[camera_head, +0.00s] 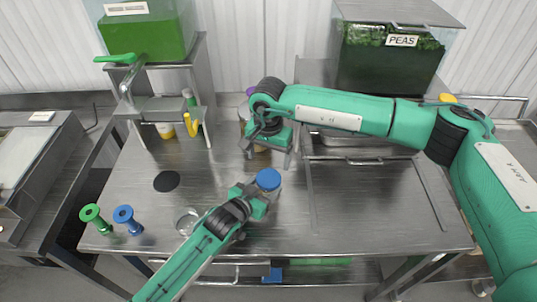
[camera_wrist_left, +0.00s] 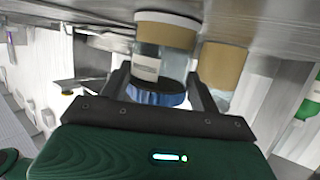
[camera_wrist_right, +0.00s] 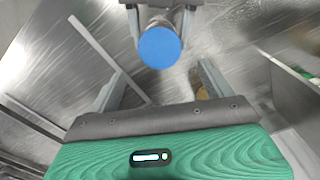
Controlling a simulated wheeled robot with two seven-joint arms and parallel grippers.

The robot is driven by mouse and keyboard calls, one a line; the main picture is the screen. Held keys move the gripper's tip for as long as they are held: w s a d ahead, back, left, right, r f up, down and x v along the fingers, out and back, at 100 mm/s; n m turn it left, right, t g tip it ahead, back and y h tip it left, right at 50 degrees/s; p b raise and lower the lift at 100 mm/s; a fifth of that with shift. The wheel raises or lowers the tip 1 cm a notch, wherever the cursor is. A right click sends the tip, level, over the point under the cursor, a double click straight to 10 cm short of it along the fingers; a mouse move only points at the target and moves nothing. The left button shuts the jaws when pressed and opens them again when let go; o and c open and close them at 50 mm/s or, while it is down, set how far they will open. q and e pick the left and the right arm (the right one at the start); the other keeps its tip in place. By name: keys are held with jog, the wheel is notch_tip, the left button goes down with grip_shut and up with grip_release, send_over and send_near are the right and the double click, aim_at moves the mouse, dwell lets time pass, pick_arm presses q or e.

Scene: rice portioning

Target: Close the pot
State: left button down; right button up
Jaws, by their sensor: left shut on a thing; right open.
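A glass pot with a blue lid (camera_head: 268,179) is at the middle of the table, in my left gripper (camera_head: 261,190). In the left wrist view the pot (camera_wrist_left: 165,62) has a pale label and tan contents, and the blue lid (camera_wrist_left: 160,94) sits at its mouth between the fingers; whether it is fully seated I cannot tell. My right gripper (camera_head: 268,152) is open and empty, just behind the pot. In the right wrist view the round blue lid (camera_wrist_right: 160,47) lies beyond the open fingers (camera_wrist_right: 155,88), between the left gripper's fingers.
A clear round dish (camera_head: 187,221), a blue spool (camera_head: 127,220) and a green spool (camera_head: 95,217) stand at the front left. The table's front right is clear.

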aim_at(269, 178)
notch_tip(269, 178, down, 8)
jog(key=shift+r, duration=0.2)
dwell(0.3)
jog(key=c, duration=1)
jog(key=shift+c, duration=0.2)
jog(key=shift+m, duration=1.7)
jog(key=o, duration=1.1)
